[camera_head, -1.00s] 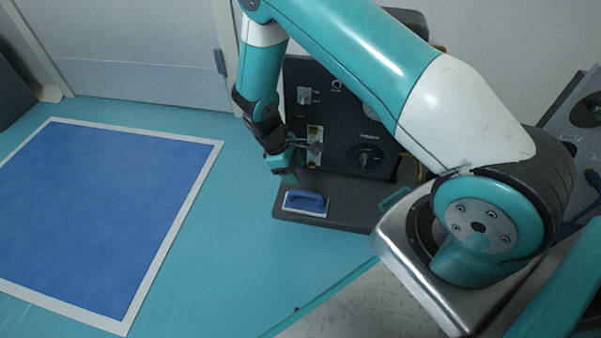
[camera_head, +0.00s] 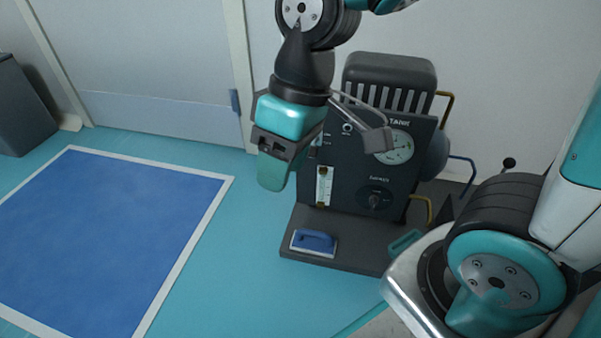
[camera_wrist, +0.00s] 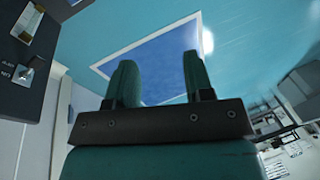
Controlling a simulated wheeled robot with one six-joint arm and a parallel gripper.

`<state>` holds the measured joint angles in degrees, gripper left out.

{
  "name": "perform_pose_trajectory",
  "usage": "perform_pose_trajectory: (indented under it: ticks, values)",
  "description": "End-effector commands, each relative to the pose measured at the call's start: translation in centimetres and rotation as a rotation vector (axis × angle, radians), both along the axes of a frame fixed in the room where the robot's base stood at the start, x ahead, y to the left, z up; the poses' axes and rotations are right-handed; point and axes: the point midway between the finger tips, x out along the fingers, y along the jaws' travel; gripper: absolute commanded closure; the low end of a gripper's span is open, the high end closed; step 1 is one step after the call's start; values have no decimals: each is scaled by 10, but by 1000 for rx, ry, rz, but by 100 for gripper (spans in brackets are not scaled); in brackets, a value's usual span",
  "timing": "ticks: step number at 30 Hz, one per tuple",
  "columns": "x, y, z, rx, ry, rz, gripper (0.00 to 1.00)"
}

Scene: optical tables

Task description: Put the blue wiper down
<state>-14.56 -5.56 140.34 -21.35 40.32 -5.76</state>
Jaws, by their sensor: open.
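The blue wiper (camera_head: 314,242), a blue handle on a pale base, rests on the dark base ledge (camera_head: 345,257) of the black equipment panel in the head view. My gripper (camera_head: 275,172) is raised above and to the left of the wiper, apart from it. In the wrist view my gripper (camera_wrist: 158,85) shows two green fingers spread apart with nothing between them. The wiper is not visible in the wrist view.
The black panel (camera_head: 345,190) with a gauge (camera_head: 397,147) and knob stands behind the wiper. A blue floor area with a white border (camera_head: 205,222) lies at left. A grey bin (camera_head: 22,108) stands at the far left. The teal floor between is clear.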

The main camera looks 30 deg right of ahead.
Motion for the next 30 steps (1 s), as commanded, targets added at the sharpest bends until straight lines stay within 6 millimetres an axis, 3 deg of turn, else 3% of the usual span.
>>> perform_pose_trajectory:
  ticks: [3,9,18,22,26,30]
  values:
    - [-32,5,16,47,-20,1,52]
    - [-56,7,25,79,-24,4,52]
    - [-56,8,25,80,-24,3,52]
    - [-56,8,35,79,-25,3,52]
    - [-56,8,59,80,-26,3,52]
    - [-56,8,98,80,-26,3,52]
